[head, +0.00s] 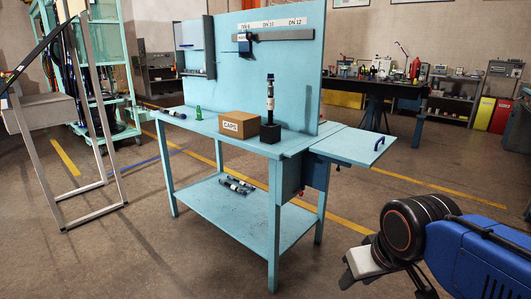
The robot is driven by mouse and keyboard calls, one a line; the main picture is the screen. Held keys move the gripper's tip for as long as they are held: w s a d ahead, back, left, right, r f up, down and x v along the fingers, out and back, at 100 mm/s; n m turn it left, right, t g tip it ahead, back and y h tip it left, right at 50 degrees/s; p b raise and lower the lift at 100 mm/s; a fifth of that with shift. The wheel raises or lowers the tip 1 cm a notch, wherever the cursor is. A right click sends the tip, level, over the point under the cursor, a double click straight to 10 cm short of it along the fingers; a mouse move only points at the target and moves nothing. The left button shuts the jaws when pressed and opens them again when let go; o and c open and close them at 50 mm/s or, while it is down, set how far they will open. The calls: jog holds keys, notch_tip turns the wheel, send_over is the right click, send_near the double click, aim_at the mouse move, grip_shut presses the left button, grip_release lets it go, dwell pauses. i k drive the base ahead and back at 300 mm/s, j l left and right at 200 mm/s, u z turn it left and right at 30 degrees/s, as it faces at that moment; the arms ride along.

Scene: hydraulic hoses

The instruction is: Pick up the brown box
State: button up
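The brown box (231,125) sits on the top of the light blue workbench (205,126). It has a white label that reads "CAPS". My gripper (362,279) is at the lower right of the head view, in front of the bench and well apart from the box. Its fingers are partly cut off by the bottom edge, so whether they are open or shut does not show clearly.
A black block with an upright hose (270,105) stands right beside the box. A green bottle-like item (198,113) stands to its left. A blue back panel rises behind. A side shelf (350,146) juts out right. A grey frame (95,130) stands at left.

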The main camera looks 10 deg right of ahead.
aim_at(240, 124)
jog(key=i+j, duration=0.8)
